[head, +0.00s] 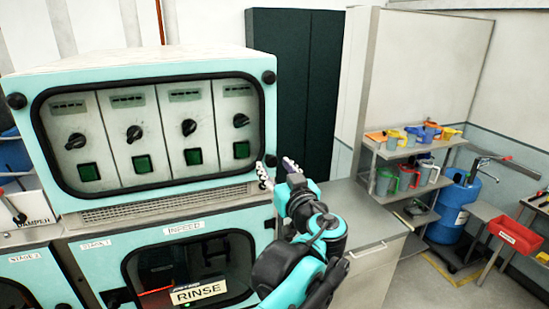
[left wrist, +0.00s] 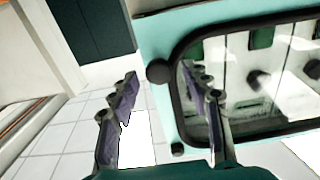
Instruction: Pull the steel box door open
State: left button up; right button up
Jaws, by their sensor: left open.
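The teal steel box (head: 140,70) fills the upper left of the head view. Its front panel (head: 150,135) has a black rounded frame around several dials and green squares. The panel also shows at the right of the left wrist view (left wrist: 250,90). I cannot tell which edge of it opens. My left gripper (head: 276,166) is open at the box's lower right front corner, one finger overlapping the teal edge. In the left wrist view its fingers (left wrist: 160,74) stand apart with nothing held between them, the right one in front of the black frame. Contact is unclear. My right gripper is out of view.
Below the panel are a vent strip (head: 160,206) and a lower bay with a RINSE sign (head: 198,292). A grey counter (head: 365,215) stands right of the machine, a dark cabinet (head: 290,85) behind. Farther right are shelves with jugs (head: 408,178) and a blue drum (head: 452,205).

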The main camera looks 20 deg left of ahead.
aim_at(273, 164)
pick_arm(q)
jog(key=x, duration=0.3)
jog(key=shift+w, duration=0.3)
jog(key=shift+a, duration=0.1)
jog(key=shift+s, duration=0.1)
grip_shut()
jog(key=shift+f, duration=0.1)
